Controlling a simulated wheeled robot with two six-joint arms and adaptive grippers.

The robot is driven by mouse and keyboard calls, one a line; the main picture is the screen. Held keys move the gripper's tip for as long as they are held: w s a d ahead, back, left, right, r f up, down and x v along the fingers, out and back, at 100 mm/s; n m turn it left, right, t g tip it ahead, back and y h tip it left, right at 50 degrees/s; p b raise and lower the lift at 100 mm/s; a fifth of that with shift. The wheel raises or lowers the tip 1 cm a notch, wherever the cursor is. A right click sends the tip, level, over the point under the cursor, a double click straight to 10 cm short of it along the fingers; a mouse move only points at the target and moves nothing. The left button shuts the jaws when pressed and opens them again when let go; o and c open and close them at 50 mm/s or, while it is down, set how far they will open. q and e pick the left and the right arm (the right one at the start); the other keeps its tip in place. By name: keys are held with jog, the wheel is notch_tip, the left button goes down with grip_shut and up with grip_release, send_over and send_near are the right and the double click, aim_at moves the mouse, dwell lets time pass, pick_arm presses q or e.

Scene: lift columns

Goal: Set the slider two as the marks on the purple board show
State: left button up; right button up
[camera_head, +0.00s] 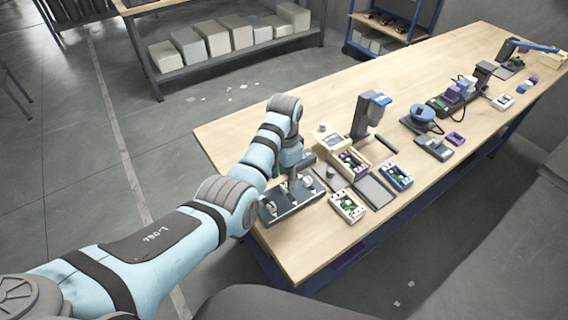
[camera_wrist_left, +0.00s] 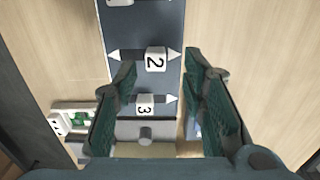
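A dark slider board (camera_head: 297,206) lies near the table's front left corner, partly hidden by my left arm. In the left wrist view the board (camera_wrist_left: 140,20) runs from the top edge down between my fingers. A white block marked 2 (camera_wrist_left: 155,60), slider two, has white arrow points on both sides. A white block marked 3 (camera_wrist_left: 145,104) sits below it in the picture, and part of another block shows at the top edge. My left gripper (camera_wrist_left: 158,75) is open, fingers apart near blocks 2 and 3, with nothing held. I cannot make out a marked purple board. My right gripper is out of view.
A cream tray with parts (camera_head: 348,207) and a dark flat pad (camera_head: 374,191) lie right of the slider board. The table's far left corner (camera_head: 225,130) is bare.

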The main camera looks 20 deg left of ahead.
aim_at(284, 184)
pick_arm(q)
notch_tip(284, 184, up, 9)
jog(key=shift+w, duration=0.15)
jog(key=shift+a+f, duration=0.1)
jog(key=shift+a, duration=0.05)
